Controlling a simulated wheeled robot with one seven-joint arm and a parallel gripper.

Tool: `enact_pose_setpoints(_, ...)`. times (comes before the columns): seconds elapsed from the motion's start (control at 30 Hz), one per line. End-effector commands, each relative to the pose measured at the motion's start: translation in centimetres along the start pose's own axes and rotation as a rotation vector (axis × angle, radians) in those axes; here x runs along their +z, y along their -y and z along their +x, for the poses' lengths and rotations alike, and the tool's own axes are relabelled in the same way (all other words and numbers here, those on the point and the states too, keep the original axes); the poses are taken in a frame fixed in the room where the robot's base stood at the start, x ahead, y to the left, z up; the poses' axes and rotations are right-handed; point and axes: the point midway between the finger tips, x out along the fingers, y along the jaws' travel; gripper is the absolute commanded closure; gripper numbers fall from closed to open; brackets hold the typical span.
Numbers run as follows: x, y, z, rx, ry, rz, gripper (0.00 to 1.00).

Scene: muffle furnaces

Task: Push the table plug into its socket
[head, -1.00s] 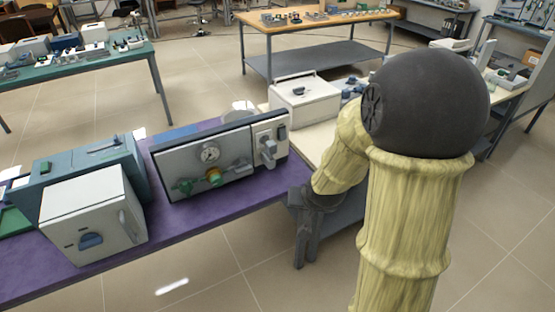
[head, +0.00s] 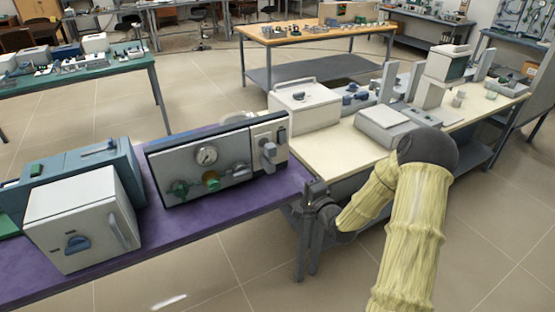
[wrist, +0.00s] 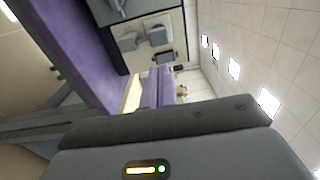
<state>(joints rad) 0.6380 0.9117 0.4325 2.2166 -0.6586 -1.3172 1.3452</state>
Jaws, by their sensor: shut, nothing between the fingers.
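A grey control panel (head: 228,170) with a dial and green and yellow valves stands on the purple table. Its light right-hand strip carries a grey plug-like piece (head: 268,153) and a smaller dark fitting (head: 282,133). I cannot tell which fitting is the socket, or whether the plug is seated. Similar grey blocks (wrist: 160,36) show at the top of the wrist view. My gripper (head: 315,188) is shut and empty at the purple table's right end, right of and apart from the panel. Its fingertips are small and unclear.
The purple table (head: 185,232) also bears a white furnace-like box (head: 95,205) and a teal unit (head: 125,172) at left. A cream bench (head: 350,145) with a white box (head: 305,106) and other apparatus stands behind my arm. The floor in front is clear.

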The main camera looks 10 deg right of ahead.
Motion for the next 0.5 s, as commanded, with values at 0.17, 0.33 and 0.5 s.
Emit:
enact_pose_setpoints(0.17, 0.0, 0.0, 0.2, 0.002, 0.0, -0.002, 1.0)
enact_pose_setpoints(0.33, 0.1, 0.1, 1.7, 0.001, 0.001, -0.003, 1.0)
enact_pose_setpoints(0.5, 0.1, 0.1, 4.5, 0.002, 0.001, -0.004, 1.0)
